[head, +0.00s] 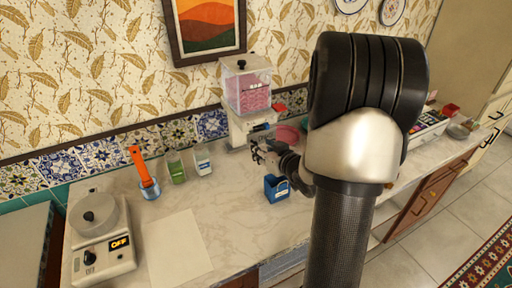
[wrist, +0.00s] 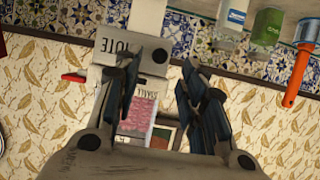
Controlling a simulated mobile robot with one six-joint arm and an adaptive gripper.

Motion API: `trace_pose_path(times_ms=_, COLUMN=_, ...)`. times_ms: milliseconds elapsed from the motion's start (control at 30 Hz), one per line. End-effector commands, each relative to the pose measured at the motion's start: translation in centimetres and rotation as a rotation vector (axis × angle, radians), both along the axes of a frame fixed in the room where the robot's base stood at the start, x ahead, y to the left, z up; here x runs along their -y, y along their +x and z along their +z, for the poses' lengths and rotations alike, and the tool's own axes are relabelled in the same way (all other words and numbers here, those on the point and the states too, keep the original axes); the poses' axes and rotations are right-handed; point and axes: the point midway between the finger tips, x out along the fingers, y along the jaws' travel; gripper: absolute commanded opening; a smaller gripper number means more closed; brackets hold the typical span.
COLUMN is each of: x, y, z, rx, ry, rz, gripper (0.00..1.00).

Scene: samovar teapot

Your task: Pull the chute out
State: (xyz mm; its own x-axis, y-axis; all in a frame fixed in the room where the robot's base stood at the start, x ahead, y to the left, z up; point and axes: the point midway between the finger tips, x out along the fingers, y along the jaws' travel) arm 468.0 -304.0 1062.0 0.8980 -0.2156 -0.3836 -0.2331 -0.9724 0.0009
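A dispenser with a clear hopper of pink pieces (head: 250,92) stands against the wall on a white base (head: 240,128). The wrist view, upside down, shows its white front block (wrist: 120,50) with partly hidden dark lettering and a round dark knob (wrist: 160,55). I cannot tell clearly where the chute begins and ends. My gripper (head: 260,151) is just in front of the dispenser's base. In the wrist view my gripper (wrist: 161,62) is open and empty, its two dark fingers apart, with the knob between their tips. Whether a finger touches the block is unclear.
A blue box (head: 276,188) stands below my gripper on the counter. A pink bowl (head: 288,134) and a red part (head: 280,107) are to the dispenser's right.

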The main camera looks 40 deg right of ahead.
Motion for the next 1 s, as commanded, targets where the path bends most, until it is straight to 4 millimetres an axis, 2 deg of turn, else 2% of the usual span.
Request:
trace_pose_path(times_ms=100, x=0.4, y=2.0, z=-1.0, rx=0.001, ry=0.000, rz=0.002, gripper=0.38)
trace_pose_path(times_ms=300, x=0.9, y=3.8, z=-1.6, rx=0.001, ry=0.001, rz=0.001, gripper=0.38)
trace_pose_path(times_ms=667, x=1.0, y=4.2, z=-1.7, rx=0.001, ry=0.000, rz=-0.001, gripper=0.38)
trace_pose_path(times_ms=1000, x=1.0, y=4.2, z=-1.7, rx=0.001, ry=0.001, rz=0.000, gripper=0.15)
